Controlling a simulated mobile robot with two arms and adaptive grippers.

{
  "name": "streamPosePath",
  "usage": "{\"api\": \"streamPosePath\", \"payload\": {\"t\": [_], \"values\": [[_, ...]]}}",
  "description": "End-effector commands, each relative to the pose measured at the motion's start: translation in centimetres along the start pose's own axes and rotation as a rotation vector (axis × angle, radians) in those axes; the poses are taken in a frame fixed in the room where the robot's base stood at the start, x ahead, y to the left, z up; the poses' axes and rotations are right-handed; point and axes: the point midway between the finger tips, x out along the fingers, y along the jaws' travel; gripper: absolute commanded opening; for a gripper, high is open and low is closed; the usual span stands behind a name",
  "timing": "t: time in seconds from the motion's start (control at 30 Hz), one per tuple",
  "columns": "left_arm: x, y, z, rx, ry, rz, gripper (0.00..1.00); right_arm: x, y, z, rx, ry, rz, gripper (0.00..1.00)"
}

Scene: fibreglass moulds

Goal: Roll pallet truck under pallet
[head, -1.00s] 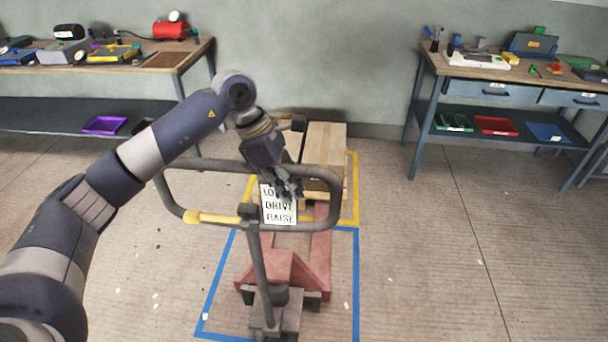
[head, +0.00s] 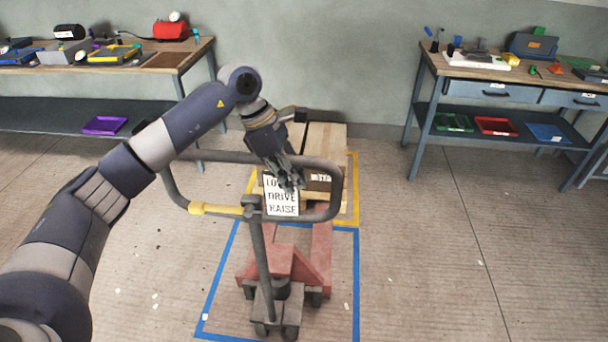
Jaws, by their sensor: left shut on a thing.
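The red pallet truck (head: 318,260) stands partly in the blue floor outline, with its grey handle loop (head: 178,187) toward me. A sign reading "LO…, DRIVE, RAISE" (head: 283,205) is on the handle. My left gripper (head: 290,182) is shut on the handle's upper bar, its fingers partly over the sign. Beyond it, the wooden pallet (head: 332,195) carries a load of light brown boards or boxes (head: 326,140) inside the yellow outline. The forks run toward the pallet; their tips are hidden, so I cannot tell how far under they are. My right gripper is not in view.
The blue floor outline (head: 357,285) surrounds the truck and meets the yellow outline (head: 355,190). A workbench (head: 170,62) stands at the back left, another (head: 430,62) at the back right. The floor on both sides is clear apart from small white scraps.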

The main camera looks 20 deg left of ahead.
Motion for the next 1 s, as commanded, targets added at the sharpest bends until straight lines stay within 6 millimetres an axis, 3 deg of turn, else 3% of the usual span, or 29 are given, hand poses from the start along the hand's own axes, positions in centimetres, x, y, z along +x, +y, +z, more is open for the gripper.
{"api": "streamPosePath", "payload": {"t": [0.2,1.0], "values": [[-0.7,2.6,0.3,-0.004,-0.011,0.022,0.00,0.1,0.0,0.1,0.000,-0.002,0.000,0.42],[-0.7,9.8,0.3,-0.004,-0.011,0.020,0.00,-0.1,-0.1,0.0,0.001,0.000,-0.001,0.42]]}}
